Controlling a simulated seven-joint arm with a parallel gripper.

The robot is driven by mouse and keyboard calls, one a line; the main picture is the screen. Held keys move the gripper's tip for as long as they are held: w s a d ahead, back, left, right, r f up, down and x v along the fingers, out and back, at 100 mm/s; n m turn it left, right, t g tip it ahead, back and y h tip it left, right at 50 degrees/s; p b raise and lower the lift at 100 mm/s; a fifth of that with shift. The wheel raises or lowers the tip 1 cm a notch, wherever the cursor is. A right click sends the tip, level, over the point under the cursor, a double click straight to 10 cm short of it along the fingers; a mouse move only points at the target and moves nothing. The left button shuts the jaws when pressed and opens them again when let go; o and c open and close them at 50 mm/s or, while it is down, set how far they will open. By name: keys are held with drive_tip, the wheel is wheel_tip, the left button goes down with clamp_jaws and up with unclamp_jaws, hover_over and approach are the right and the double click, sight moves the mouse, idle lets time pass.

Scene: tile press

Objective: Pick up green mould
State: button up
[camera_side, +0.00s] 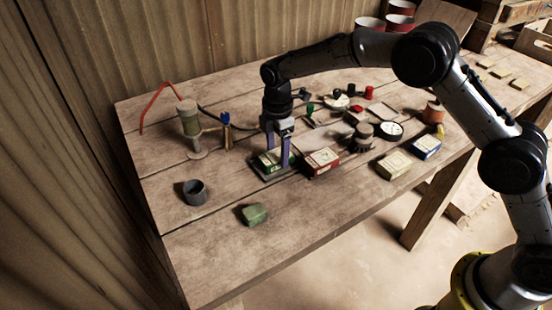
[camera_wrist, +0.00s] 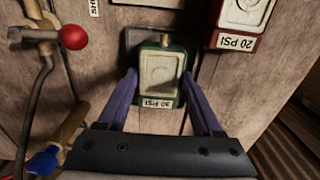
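The green mould (camera_wrist: 161,72) has a pale recessed top and a white PSI label. It lies on a dark flat plate (camera_wrist: 133,40) on the bench. In the side view the green mould (camera_side: 268,158) is partly hidden by my gripper (camera_side: 277,164). My gripper is open, with its purple fingers pointing down, one on each side of the mould. Whether the fingertips reach below the mould's top is hard to tell.
A red mould (camera_side: 322,161) labelled 20 PSI stands close beside it. Cream (camera_side: 394,165) and blue (camera_side: 426,147) moulds lie further right. A green block (camera_side: 255,214) and dark cup (camera_side: 194,192) lie near the front.

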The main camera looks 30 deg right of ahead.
clamp_jaws()
drive_tip(key=shift+r, duration=0.1)
drive_tip(key=shift+r, duration=0.15)
